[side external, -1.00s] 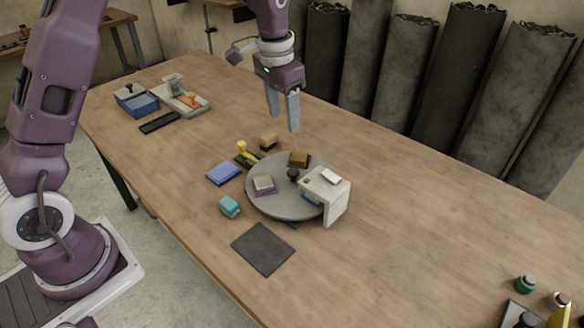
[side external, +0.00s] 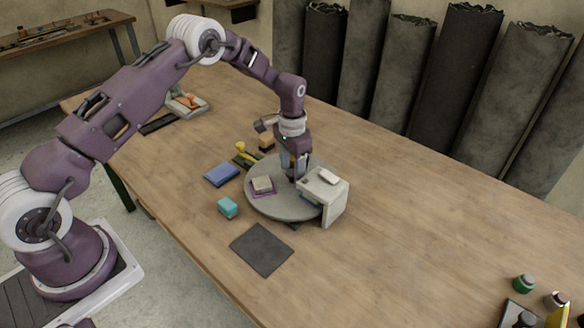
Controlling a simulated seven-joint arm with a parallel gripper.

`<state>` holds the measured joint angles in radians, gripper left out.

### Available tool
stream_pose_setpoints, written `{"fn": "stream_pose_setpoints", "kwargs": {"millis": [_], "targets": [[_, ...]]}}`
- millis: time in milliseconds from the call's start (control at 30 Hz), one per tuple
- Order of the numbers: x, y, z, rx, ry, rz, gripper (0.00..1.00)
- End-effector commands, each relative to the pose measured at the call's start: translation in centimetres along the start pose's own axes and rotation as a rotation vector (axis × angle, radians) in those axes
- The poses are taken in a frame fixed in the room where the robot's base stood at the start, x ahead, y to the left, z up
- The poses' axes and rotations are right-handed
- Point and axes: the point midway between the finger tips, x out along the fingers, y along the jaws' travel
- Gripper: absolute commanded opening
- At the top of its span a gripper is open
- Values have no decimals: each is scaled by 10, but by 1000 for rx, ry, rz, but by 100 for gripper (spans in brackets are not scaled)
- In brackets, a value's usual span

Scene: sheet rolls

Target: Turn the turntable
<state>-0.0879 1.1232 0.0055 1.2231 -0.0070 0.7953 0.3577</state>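The turntable (side external: 282,209) is a round grey disc on the wooden table, in the middle of the side external view. A pale block (side external: 262,184) on a purple base sits on its left part. A white-grey box-like housing (side external: 335,201) stands over its right edge. My gripper (side external: 293,174) points down over the middle of the disc, with its fingertips at or just above the small dark knob there. Whether they touch the knob, and how far apart they are, is too small to tell. The brown block at the back of the disc is hidden behind my gripper.
A blue block (side external: 222,175), a teal block (side external: 228,207) and a yellow-topped item (side external: 242,148) lie left of the turntable. A dark flat mat (side external: 261,250) lies in front. Dark rolls (side external: 459,75) stand along the back wall.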

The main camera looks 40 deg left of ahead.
Motion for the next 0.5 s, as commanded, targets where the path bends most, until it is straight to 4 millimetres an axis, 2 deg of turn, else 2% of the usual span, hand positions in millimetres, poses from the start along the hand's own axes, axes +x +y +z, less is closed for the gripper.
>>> {"fn": "stream_pose_setpoints", "kwargs": {"millis": [33,267,500], "targets": [[0,0,0,0,0,0,46],[0,0,0,0,0,0,1],[-1,0,0,0,0,0,0]]}}
